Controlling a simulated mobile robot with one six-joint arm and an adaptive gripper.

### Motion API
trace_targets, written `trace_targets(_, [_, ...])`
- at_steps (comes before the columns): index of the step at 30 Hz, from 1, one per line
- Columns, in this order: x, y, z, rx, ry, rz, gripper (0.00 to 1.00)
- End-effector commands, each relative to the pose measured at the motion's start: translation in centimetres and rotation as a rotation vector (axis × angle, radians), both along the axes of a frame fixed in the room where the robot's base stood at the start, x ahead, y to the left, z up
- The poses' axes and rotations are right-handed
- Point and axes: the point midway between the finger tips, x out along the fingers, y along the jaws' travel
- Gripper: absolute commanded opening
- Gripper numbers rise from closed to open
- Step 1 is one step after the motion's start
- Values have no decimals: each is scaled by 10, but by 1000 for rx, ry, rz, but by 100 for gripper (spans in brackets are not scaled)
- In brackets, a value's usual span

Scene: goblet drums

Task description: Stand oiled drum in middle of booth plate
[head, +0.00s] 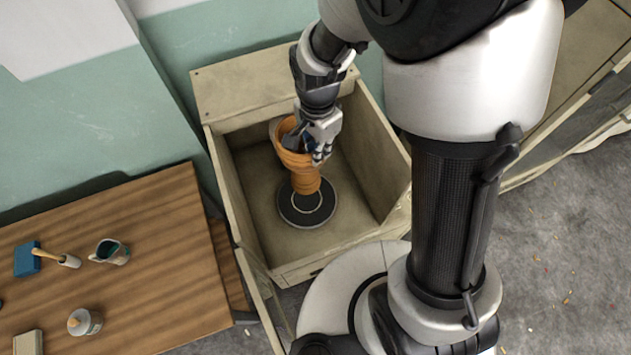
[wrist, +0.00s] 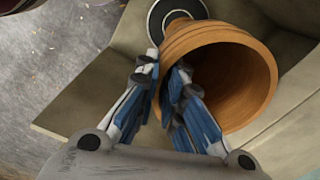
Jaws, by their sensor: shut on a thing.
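The drum (head: 302,172) is an orange-brown wooden goblet shape with a wide open mouth at the top and a narrow foot. It is inside the booth, over the round dark plate (head: 321,212) with a pale ring. Its foot shows at or just above the plate's middle; I cannot tell whether it touches. My gripper (head: 318,150) is shut on the drum's wall near the rim. In the wrist view the drum (wrist: 235,75) has its hollow mouth toward the camera, with a finger of my gripper (wrist: 160,92) on its wall, and part of the plate (wrist: 158,12) shows behind it.
The booth (head: 222,165) is an open beige box with high walls around the plate. A wooden table (head: 150,240) at the left holds a blue block (head: 27,259), a brush (head: 58,258), a small jug (head: 110,251) and a lidded jar (head: 85,322).

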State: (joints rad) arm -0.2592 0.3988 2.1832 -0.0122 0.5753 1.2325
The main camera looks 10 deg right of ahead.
Motion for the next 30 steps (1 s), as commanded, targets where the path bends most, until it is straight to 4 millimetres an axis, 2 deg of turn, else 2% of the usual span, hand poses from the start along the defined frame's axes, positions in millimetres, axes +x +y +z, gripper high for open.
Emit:
trace_targets(1, [0, 0, -17, -1, 3, 0, 0])
trace_targets(3, [-1, 0, -35, -1, 3, 0, 0])
trace_targets(9, [0, 0, -79, -1, 1, 1, 0])
trace_targets(12, [1, 0, -91, 0, -1, 1, 0])
trace_targets(19, [1, 0, -104, 0, -3, 1, 0])
trace_targets(27, [1, 0, -140, -1, -2, 2, 0])
trace_targets(30, [1, 0, -140, 0, -5, 1, 0])
